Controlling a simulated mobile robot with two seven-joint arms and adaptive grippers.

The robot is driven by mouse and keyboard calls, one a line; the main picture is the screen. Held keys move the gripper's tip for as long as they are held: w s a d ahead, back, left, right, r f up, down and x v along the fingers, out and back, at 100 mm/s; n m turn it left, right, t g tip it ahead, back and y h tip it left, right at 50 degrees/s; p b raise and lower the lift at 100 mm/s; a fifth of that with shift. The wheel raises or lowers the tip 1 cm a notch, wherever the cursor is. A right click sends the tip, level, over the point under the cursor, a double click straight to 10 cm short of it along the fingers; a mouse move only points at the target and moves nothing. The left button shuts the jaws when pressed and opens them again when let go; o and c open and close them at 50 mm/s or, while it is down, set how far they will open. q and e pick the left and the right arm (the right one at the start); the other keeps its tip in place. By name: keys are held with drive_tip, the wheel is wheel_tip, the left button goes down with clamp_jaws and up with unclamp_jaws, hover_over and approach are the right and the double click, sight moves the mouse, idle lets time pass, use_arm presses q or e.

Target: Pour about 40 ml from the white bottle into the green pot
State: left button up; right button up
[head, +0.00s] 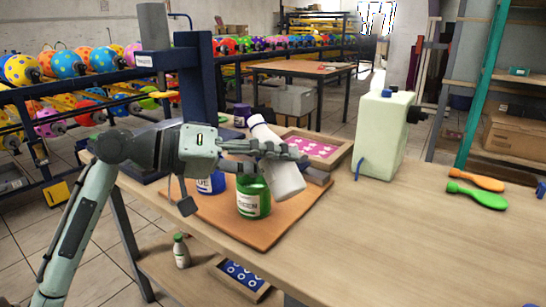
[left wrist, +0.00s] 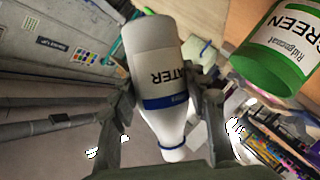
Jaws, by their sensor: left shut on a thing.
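My left gripper (head: 284,150) is shut on the white bottle (head: 287,183). The bottle leans, with its neck up and to the left and its base down and to the right. In the left wrist view the bottle (left wrist: 155,62) sits between the two fingers (left wrist: 165,92), with a "WATER" label and a blue band. The green pot (head: 254,198) stands upright on the brown board, just below and left of the bottle's body. The pot (left wrist: 278,52) is at the upper right in the left wrist view. The gripper partly hides its top. No stream of liquid shows.
A blue pot (head: 211,184) stands left of the green one, and a purple pot (head: 241,114) behind. The brown board (head: 262,237) lies on the wooden table (head: 400,238). A framed pink screen (head: 311,147), pale green canister (head: 381,135) and orange and green paddles (head: 477,198) are further right.

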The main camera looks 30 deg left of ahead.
use_arm(q)
drive_tip(key=shift+d, duration=0.1)
idle(0.3)
drive_tip(key=shift+s+d+f+n+p, duration=0.1)
drive_tip(key=shift+n+p, duration=0.2)
drive_tip(key=shift+s+d+f+n+h+p, duration=0.1)
drive_tip(key=shift+d+f+n+h+p, duration=0.15)
drive_tip(key=shift+n+h+p, duration=0.4)
idle(0.8)
drive_tip(key=shift+f+n, duration=0.1)
drive_tip(key=shift+n, duration=0.15)
drive_tip(key=shift+f, duration=0.1)
drive_tip(key=shift+f+n+h, duration=0.15)
drive_tip(key=shift+n+h, duration=0.1)
drive_tip(key=shift+n, duration=0.15)
drive_tip(key=shift+d+f+n+t+h+p, duration=0.1)
drive_tip(key=shift+f+n+t+h+p, duration=0.1)
drive_tip(key=shift+f+n+p, duration=0.25)
drive_tip(key=shift+f+n+t+h+p, duration=0.1)
drive_tip(key=shift+n+h+p, duration=0.15)
drive_tip(key=shift+n, duration=0.3)
idle(0.5)
drive_tip(key=shift+r, duration=0.1)
